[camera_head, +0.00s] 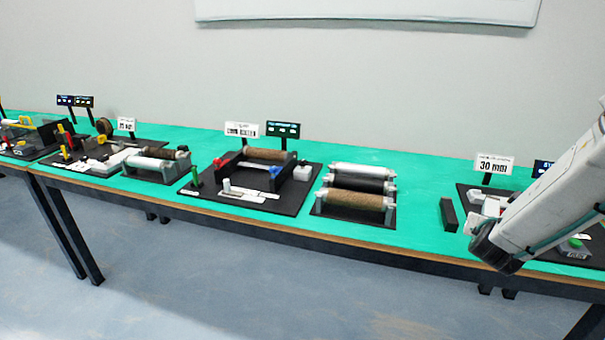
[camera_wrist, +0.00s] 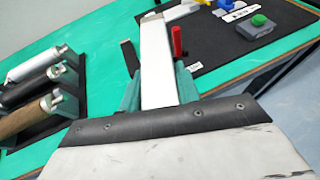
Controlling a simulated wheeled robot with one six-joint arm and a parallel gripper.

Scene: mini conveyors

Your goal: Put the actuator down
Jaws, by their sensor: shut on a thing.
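My gripper (camera_wrist: 158,86) shows in the wrist view with its two greenish fingers on either side of a long pale grey-white bar, which looks like the actuator (camera_wrist: 157,60). The gripper is shut on it. The bar points away from my wrist toward the black board (camera_wrist: 228,56); whether it touches the table cannot be told. A red cylinder (camera_wrist: 177,42) shows just right of the bar.
A dark block (camera_head: 448,215) lies left of my arm, beside a roller stand (camera_head: 352,212). A grey box with a green button (camera_head: 574,248) is at the right. Signs (camera_head: 493,164) stand behind. Green tabletop is bare between roller stand and dark block.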

